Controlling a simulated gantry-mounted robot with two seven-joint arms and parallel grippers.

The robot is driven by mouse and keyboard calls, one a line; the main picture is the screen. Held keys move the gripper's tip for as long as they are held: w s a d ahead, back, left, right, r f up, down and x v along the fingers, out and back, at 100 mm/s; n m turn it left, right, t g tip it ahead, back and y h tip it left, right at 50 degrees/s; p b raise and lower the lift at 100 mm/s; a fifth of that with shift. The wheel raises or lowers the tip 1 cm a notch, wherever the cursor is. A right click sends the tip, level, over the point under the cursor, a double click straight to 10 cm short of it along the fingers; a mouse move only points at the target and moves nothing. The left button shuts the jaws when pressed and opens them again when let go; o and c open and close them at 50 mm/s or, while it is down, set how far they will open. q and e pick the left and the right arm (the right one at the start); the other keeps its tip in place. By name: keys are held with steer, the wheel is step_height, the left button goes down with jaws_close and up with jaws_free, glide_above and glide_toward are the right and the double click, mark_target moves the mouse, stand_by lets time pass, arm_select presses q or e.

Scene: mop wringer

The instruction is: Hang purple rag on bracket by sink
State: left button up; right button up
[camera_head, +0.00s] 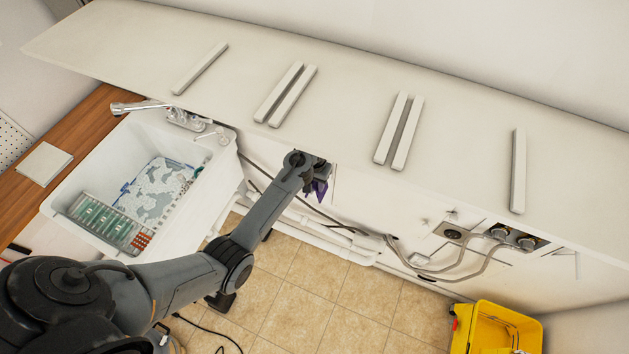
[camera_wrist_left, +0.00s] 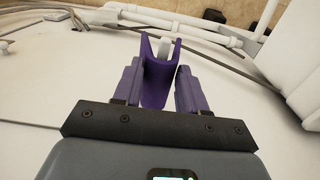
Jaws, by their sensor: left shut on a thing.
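The purple rag (camera_head: 319,189) shows as a small patch at the end of my left arm, against the white wall beside the sink (camera_head: 228,178). My left gripper (camera_head: 318,170) is shut on the rag. In the left wrist view, the rag (camera_wrist_left: 155,88) sits between the two fingers of the gripper (camera_wrist_left: 157,95), with a notch in its upper edge. A short pale grey peg (camera_wrist_left: 165,47), maybe the bracket, shows in that notch. I cannot tell whether the rag touches it or rests on it. My right gripper is not in view.
The sink holds a tray of green and red items (camera_head: 108,222) and a patterned cloth (camera_head: 160,187). A faucet (camera_head: 187,120) stands at its back. Pipes and grey hoses (camera_head: 420,268) run along the wall to the right. A yellow mop bucket (camera_head: 498,325) stands at lower right. Tiled floor is open between.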

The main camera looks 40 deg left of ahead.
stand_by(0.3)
arm_select(q)
steer(key=o, duration=1.1)
steer(key=shift+r+p, duration=0.5)
steer(key=shift+p, duration=0.1)
step_height(320, 180, up, 3)
steer(key=p, duration=0.2)
steer(key=shift+f+p, duration=0.15)
steer(key=shift+p, duration=0.2)
step_height(320, 180, up, 7)
steer(key=s+d+f+m+t+y, duration=0.1)
steer(key=s+d+f+m+t, duration=0.2)
steer(key=s, duration=1)
steer(key=s+d+r, duration=0.2)
steer(key=s+d, duration=0.1)
steer(key=s, duration=0.1)
steer(key=s+d+r+m, duration=0.1)
steer(key=s+d+r, duration=0.1)
steer(key=s, duration=0.3)
steer(key=s+d+r+m+h, duration=0.1)
steer(key=s+d+r, duration=0.1)
steer(key=s+d, duration=0.2)
steer(key=shift+s+d+t, duration=0.3)
